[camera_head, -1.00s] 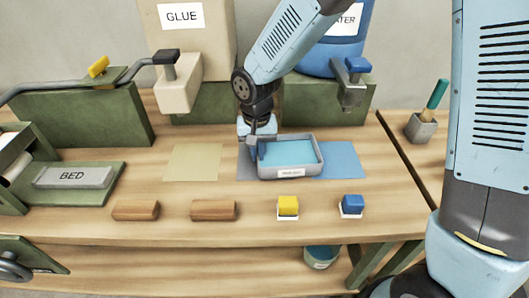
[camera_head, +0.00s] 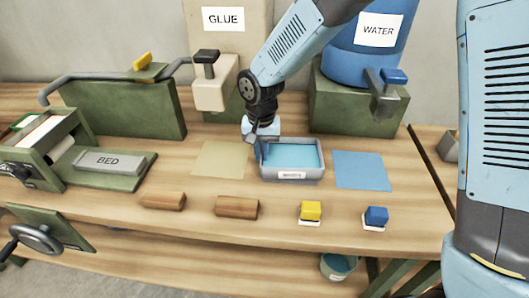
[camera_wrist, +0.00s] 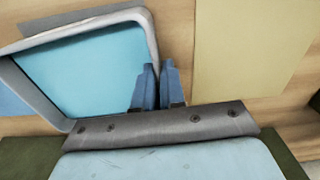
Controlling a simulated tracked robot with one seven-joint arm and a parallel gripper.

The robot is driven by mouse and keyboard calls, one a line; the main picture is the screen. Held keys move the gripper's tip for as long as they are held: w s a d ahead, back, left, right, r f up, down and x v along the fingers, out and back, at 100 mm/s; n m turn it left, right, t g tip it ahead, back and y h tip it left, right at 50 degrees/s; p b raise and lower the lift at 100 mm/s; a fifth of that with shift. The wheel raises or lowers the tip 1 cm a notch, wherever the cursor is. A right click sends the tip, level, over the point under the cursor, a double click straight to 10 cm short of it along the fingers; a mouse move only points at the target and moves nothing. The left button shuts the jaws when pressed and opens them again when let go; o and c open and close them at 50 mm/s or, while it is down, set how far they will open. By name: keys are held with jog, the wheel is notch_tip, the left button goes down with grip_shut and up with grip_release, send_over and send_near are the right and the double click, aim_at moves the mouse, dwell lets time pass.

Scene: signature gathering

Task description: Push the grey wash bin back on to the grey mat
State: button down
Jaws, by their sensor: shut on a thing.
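The grey wash bin (camera_head: 291,175), filled with blue water, stands between the tan mat and the blue mat. Its rim (camera_wrist: 66,35) also shows in the wrist view. The grey mat (camera_wrist: 65,15) shows as a strip beyond the bin's rim in the wrist view; the bin hides most of it, so I cannot tell how well they line up. My gripper (camera_head: 261,152) points down at the bin's left wall. In the wrist view my blue fingers (camera_wrist: 158,72) are close together, one on each side of that wall, shut on it.
The tan mat (camera_head: 220,160) lies left of the bin and the blue mat (camera_head: 360,171) lies right; both are bare. Glue (camera_head: 209,80) and water (camera_head: 381,95) dispensers stand behind.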

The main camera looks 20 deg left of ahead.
jog(key=c, duration=1.1)
grip_release()
jog(key=shift+c, duration=0.2)
jog(key=shift+r, duration=0.1)
notch_tip(320, 180, up, 14)
jog(key=shift+f, duration=0.25)
